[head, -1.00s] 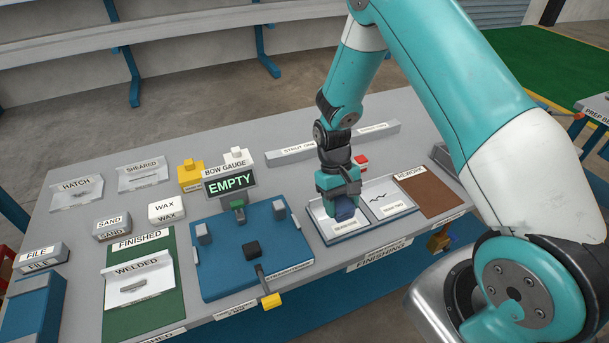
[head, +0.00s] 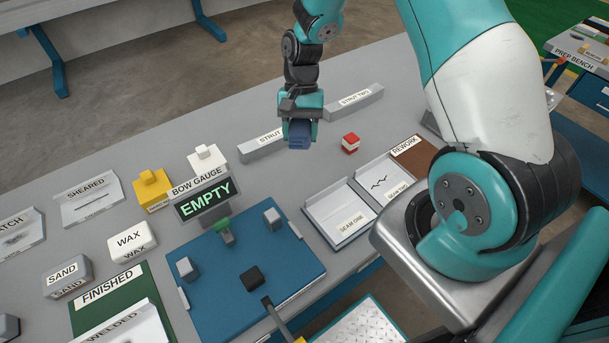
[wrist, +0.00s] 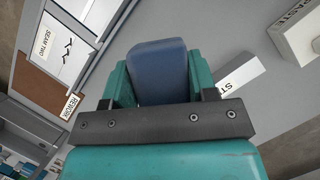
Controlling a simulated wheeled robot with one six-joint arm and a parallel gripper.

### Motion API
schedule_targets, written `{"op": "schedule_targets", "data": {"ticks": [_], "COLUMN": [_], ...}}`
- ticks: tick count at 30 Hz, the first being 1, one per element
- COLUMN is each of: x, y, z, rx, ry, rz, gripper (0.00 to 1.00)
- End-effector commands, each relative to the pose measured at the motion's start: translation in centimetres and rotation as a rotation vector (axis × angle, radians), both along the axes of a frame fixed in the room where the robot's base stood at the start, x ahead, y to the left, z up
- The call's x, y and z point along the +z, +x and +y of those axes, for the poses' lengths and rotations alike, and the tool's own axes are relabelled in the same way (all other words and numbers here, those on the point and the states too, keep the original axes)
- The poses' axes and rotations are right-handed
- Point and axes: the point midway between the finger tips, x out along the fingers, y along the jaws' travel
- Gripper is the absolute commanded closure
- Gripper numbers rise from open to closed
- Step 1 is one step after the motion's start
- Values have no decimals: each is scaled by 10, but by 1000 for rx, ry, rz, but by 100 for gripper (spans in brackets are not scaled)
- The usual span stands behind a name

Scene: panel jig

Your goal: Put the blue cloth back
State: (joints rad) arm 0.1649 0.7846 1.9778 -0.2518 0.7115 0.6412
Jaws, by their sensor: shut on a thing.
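My gripper (head: 300,136) is shut on the blue cloth (head: 299,134), a dark blue folded block. It holds the cloth above the back of the bench, in front of the strut blocks in the head view. In the wrist view the cloth (wrist: 158,72) sits between the teal fingers of my gripper (wrist: 156,82). The cloth's underside is hidden. The seam tray (head: 338,240) is below and to the right, with its SEAM ONE side empty and a dark zigzag mark on the other side.
The STRUT TWO block (head: 354,102) and another strut block (head: 262,146) stand along the back. A red and white block (head: 350,143) is right of my gripper. The bow gauge (head: 203,199) reads EMPTY, behind the blue fixture plate (head: 245,265). A brown REWORK pad (head: 416,156) lies at the right.

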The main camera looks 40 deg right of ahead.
Motion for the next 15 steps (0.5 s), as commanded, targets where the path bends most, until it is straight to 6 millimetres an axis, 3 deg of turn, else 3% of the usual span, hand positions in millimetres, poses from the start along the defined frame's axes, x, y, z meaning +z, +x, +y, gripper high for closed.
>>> {"op": "schedule_targets", "data": {"ticks": [3, 7, 12, 15], "x": [21, 44, 61, 58], "y": [3, 4, 3, 2], "z": [-6, -9, -11, -11], "rx": [-321, -620, -848, -898], "ry": [3, 3, 2, 1], "rz": [-7, -5, -1, 5], "gripper": [70, 70, 70, 70]}}
